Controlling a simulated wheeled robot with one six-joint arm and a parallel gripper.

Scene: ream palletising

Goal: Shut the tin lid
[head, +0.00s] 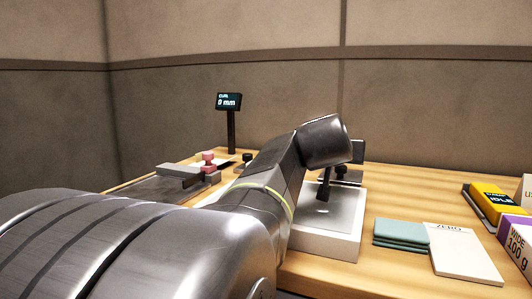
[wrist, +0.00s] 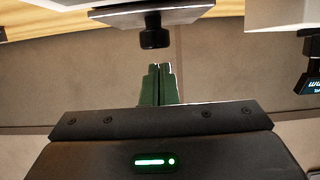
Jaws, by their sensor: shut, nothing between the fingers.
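My gripper (wrist: 158,70) shows in the wrist view with its two green fingers together and nothing between them. Ahead of the fingertips, apart from them, is a black knob (wrist: 154,36) on a pale metal plate (wrist: 185,15); this view is upside down. In the head view my arm covers the middle of the bench, and I cannot make out the gripper's fingers. A white box (head: 338,245) with a grey metal top stands below the arm's end. I cannot tell for sure which thing is the tin or its lid; part of the bench is hidden.
A display (head: 229,101) reading 0 mm stands on a post at the back left. Pink-topped pieces (head: 208,157) and a grey block (head: 179,173) lie left. Folded teal cloths (head: 401,235), a white pad (head: 462,253) and a yellow device (head: 493,203) lie right. Bare wood shows between.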

